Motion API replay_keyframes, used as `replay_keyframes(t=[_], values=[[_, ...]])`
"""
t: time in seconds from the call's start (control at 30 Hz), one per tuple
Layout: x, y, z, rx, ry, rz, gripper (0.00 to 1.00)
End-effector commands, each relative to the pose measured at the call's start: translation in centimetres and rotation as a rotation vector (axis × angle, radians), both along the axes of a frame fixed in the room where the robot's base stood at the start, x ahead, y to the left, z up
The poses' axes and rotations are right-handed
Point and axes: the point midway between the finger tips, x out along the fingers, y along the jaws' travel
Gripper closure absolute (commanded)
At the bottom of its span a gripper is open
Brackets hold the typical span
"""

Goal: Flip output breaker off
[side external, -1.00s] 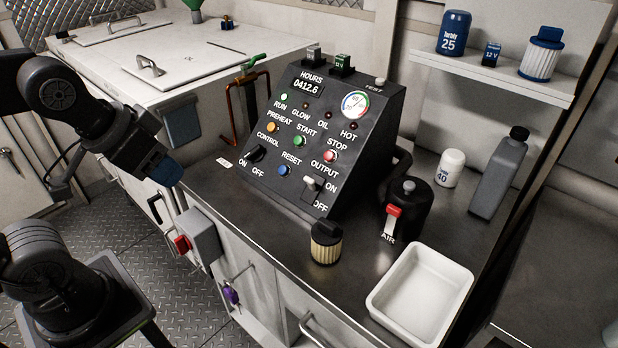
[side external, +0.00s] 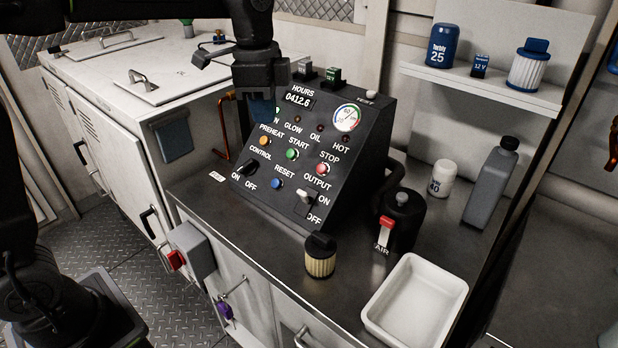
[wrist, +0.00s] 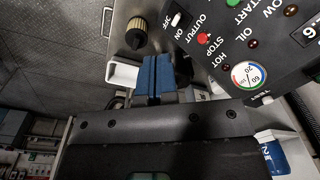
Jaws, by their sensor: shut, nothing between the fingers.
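The output breaker (side external: 307,197) is a small white toggle low on the right of the black control panel (side external: 345,160). Its lever points up, beside the ON label and above OFF. In the wrist view the breaker (wrist: 177,18) shows near the top edge, by the word OUTPUT. My gripper (side external: 262,108) is in front of the panel's upper left in the side view, well apart from the breaker. Its blue fingers (wrist: 155,76) are shut together and empty. They hide part of the panel's left labels and the run light.
A pleated filter (side external: 320,258) stands on the counter just before the breaker. To the right are a black canister with a red AIR lever (side external: 387,230), a white tray (side external: 371,318), a white bottle (side external: 442,178) and a grey jug (side external: 490,185). A shelf (side external: 520,92) holds several items.

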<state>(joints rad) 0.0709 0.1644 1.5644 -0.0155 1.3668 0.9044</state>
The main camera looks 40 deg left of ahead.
Motion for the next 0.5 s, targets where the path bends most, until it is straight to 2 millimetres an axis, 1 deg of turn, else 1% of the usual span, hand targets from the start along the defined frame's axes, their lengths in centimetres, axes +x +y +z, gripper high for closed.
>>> replay_keyframes(t=[0.03,0.2,0.3,0.4,0.5], values=[[1.4,-0.3,-0.7,0.002,0.029,-0.055,1.00],[5.3,-1.4,-2.9,0.001,0.119,-0.260,1.00],[7.1,-2.0,-4.5,-0.006,0.165,-0.373,1.00],[8.5,-2.4,-5.9,-0.017,0.204,-0.465,1.00],[9.4,-2.8,-7.0,-0.027,0.233,-0.534,1.00]])
